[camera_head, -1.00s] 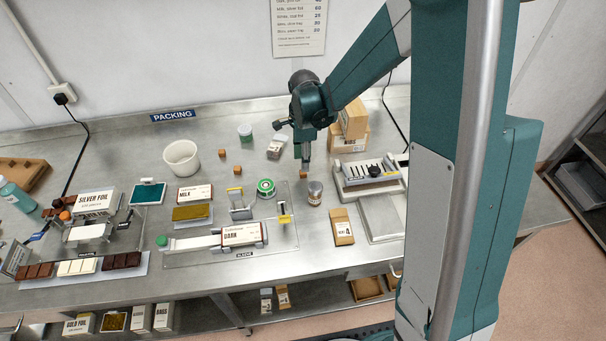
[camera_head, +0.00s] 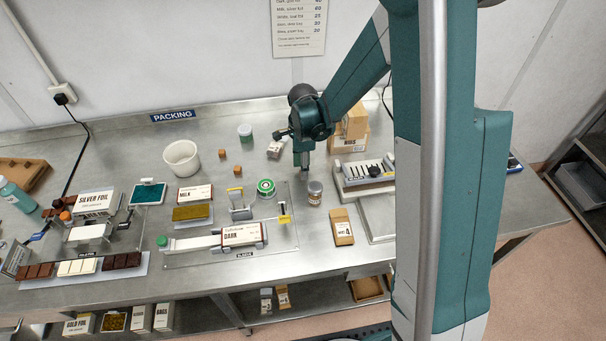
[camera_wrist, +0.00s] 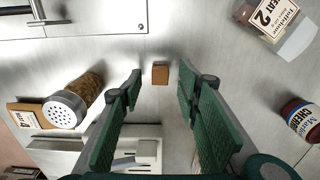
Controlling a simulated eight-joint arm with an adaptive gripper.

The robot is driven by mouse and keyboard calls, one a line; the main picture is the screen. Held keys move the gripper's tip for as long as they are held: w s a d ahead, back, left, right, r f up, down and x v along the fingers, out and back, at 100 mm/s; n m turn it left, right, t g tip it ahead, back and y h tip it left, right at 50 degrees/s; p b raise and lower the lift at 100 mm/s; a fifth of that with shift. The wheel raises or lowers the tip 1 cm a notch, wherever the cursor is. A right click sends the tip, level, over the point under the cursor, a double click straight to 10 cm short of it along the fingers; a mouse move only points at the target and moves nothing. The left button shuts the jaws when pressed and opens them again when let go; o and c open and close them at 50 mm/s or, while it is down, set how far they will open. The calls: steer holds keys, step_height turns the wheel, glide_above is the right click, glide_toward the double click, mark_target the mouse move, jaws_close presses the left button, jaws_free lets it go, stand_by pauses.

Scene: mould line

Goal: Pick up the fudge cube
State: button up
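A small brown cube (camera_wrist: 160,72) lies on the steel bench in the wrist view, between the tips of my gripper (camera_wrist: 160,80). The green fingers are spread, with a gap visible on each side of the cube. In the head view my gripper (camera_head: 304,174) points down at the bench and hides this cube. Two similar brown cubes (camera_head: 222,154) and (camera_head: 238,170) sit to the left, near the white tub. I cannot tell them apart by kind.
A shaker jar (camera_head: 315,192) stands close to my gripper; its perforated lid (camera_wrist: 65,108) shows in the wrist view. Cartons (camera_head: 350,140) stand behind.

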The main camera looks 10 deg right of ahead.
steer(key=shift+f, duration=0.9)
steer(key=c, duration=0.8)
